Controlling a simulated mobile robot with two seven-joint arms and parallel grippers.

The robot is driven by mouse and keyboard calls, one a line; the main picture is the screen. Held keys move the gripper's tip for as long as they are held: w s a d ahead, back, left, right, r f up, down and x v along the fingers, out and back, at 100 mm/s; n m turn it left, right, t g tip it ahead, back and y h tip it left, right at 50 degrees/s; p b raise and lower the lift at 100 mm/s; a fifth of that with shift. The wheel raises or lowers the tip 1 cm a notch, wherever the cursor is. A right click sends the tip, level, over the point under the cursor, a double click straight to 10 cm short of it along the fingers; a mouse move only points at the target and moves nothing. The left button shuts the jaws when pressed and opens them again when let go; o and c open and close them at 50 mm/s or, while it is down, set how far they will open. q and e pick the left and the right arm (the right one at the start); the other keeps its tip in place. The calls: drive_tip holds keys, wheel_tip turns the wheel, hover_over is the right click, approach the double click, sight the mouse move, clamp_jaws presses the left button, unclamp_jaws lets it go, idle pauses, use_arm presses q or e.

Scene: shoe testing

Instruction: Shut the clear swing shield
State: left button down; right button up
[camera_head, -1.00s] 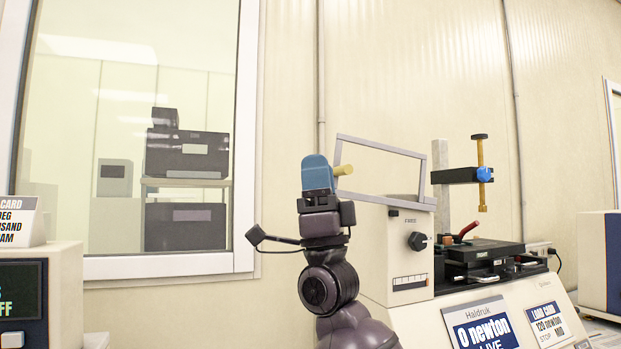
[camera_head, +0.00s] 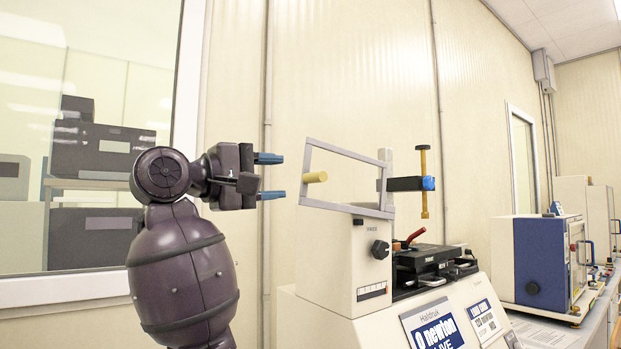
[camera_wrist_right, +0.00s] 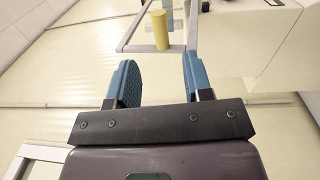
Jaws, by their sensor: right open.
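The clear swing shield (camera_head: 342,149) is a grey-framed panel standing up on the left part of the tester (camera_head: 345,262), swung out to the side of the press post. A yellow knob (camera_head: 315,177) sticks out from its frame toward my gripper. My right gripper (camera_head: 270,177) is open, its blue fingers pointing right at the knob with a small gap between. In the right wrist view the yellow knob (camera_wrist_right: 160,30) lies just beyond and between the open fingers (camera_wrist_right: 160,80), and the shield frame (camera_wrist_right: 128,25) is behind it. My left gripper is not in view.
A post with a black arm and brass screw (camera_head: 423,182) rises behind the shield over a black fixture (camera_head: 430,262). A blue and white machine (camera_head: 541,262) stands further right. A window (camera_head: 90,150) is in the wall at left.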

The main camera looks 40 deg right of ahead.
sight(312, 178)
drive_tip(key=d, duration=0.3)
drive_tip(key=s+d+p, duration=0.1)
drive_tip(key=d, duration=0.3)
drive_tip(key=d+p, duration=0.1)
drive_tip(key=d, duration=0.2)
drive_tip(key=shift+s+d+r, duration=0.15)
drive_tip(key=shift+d+r, duration=0.1)
drive_tip(key=shift+d, duration=0.1)
drive_tip(key=shift+c, duration=0.4)
clamp_jaws()
